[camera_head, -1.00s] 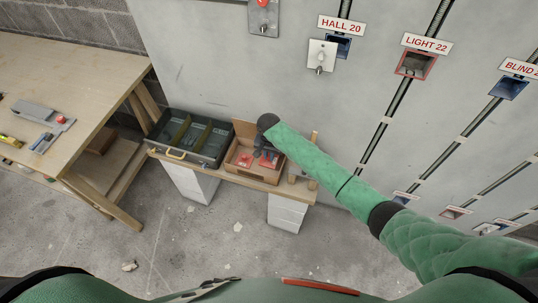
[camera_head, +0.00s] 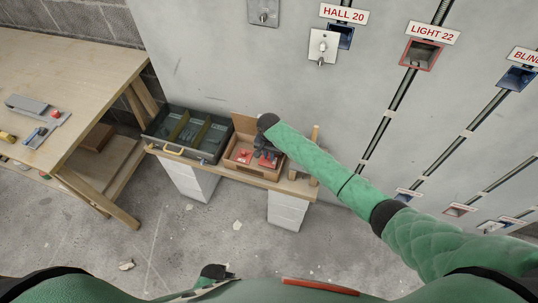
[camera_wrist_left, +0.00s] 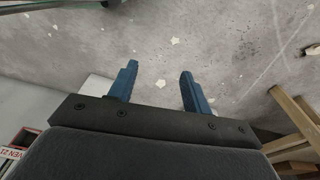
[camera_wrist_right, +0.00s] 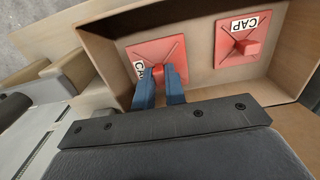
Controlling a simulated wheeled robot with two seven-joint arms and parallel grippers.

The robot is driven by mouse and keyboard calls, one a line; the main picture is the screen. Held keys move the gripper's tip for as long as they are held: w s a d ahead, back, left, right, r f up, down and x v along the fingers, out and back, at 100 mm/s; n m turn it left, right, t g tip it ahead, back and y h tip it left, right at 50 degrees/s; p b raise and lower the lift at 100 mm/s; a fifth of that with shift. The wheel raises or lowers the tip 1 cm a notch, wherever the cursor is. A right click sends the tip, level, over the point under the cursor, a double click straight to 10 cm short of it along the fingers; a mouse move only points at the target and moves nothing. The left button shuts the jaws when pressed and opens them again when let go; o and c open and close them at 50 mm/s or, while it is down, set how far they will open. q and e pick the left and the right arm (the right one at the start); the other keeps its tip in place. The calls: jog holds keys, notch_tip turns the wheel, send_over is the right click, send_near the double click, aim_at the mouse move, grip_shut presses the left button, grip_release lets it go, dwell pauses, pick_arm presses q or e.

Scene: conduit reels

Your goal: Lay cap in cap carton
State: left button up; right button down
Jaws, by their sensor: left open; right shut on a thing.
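The cap carton (camera_head: 232,166) is an open brown box on the low bench, and it fills the upper part of the right wrist view (camera_wrist_right: 284,88). Two square red caps lie inside, each with a white CAP label and a raised middle block. My right gripper (camera_wrist_right: 160,82) reaches down into the carton, its blue fingers shut on the block of the left cap (camera_wrist_right: 145,50). This cap looks flat at the carton floor; whether it touches cannot be told. The other cap (camera_wrist_right: 262,50) lies apart to its right. My left gripper (camera_wrist_left: 157,78) is open and empty above the concrete floor.
A dark compartment case (camera_head: 160,140) stands left of the carton on the bench. A wooden worktable (camera_head: 75,75) with tools is at the left. The grey wall (camera_head: 215,60) with labelled boxes and conduits rises behind. The floor in front is clear apart from small debris.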

jog(key=shift+f+b, duration=0.55)
jog(key=shift+f, duration=0.1)
pick_arm(q)
jog(key=r, duration=0.2)
jog(key=d+r, duration=0.1)
jog(key=shift+w+r, duration=0.35)
pick_arm(e)
jog(key=shift+f, duration=0.1)
pick_arm(q)
jog(key=shift+w+r, duration=0.1)
jog(key=shift+w, duration=0.05)
pick_arm(e)
jog(key=shift+f, duration=0.45)
jog(key=c, duration=1.4)
grip_release()
pick_arm(q)
jog(key=shift+a+r, duration=0.1)
pick_arm(e)
jog(key=shift+o, duration=0.2)
